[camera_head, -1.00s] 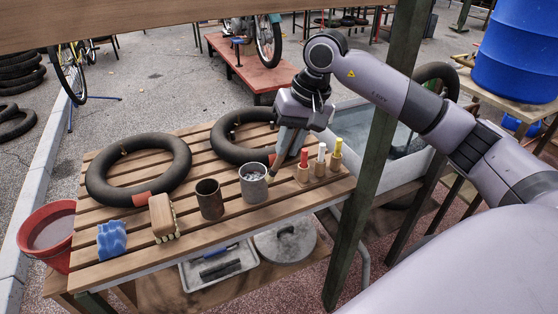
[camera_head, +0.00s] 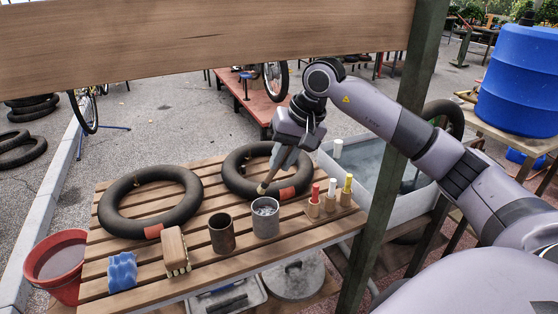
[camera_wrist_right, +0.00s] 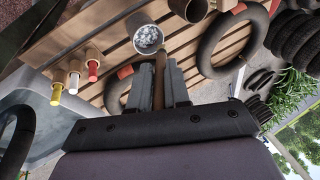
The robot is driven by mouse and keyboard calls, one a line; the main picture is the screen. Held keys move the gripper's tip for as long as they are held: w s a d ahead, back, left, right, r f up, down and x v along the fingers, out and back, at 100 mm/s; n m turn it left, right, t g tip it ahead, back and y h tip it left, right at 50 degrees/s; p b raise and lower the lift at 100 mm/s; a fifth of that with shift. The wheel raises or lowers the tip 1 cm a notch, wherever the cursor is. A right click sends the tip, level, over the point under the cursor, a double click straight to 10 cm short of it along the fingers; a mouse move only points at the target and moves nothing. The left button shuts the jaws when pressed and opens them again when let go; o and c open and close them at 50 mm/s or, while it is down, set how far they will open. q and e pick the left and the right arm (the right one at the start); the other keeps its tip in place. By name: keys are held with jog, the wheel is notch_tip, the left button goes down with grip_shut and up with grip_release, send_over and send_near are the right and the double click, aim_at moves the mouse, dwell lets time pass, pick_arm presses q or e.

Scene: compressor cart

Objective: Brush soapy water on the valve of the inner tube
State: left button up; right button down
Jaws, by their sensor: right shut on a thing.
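My right gripper (camera_head: 282,166) is shut on a brush with a wooden handle (camera_wrist_right: 158,82). The brush tip (camera_head: 263,189) points down, just behind the grey metal cup (camera_head: 265,226) and in front of the right inner tube. The cup holds whitish, foamy contents, also seen in the wrist view (camera_wrist_right: 148,40). The right black inner tube (camera_head: 232,178) lies on the slatted table with a red patch; my gripper partly covers it. The left inner tube (camera_head: 112,205), also with a red patch, lies beside it. My left gripper is not in view.
A red bucket (camera_head: 57,265) is at left, a water tub (camera_head: 385,185) at right. A post (camera_head: 385,200) stands in front.

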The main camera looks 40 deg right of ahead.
jog(key=shift+w+d+r+t, duration=0.15)
jog(key=shift+d+r, duration=0.1)
jog(key=shift+r, duration=0.2)
jog(key=shift+w+d+r+t, duration=0.15)
jog(key=shift+d+r, duration=0.1)
jog(key=shift+r, duration=0.2)
notch_tip(320, 180, down, 11)
jog(key=b, duration=0.8)
jog(key=shift+s, duration=0.25)
jog(key=shift+r, duration=0.2)
jog(key=shift+r+p, duration=3.15)
jog(key=shift+r, duration=1)
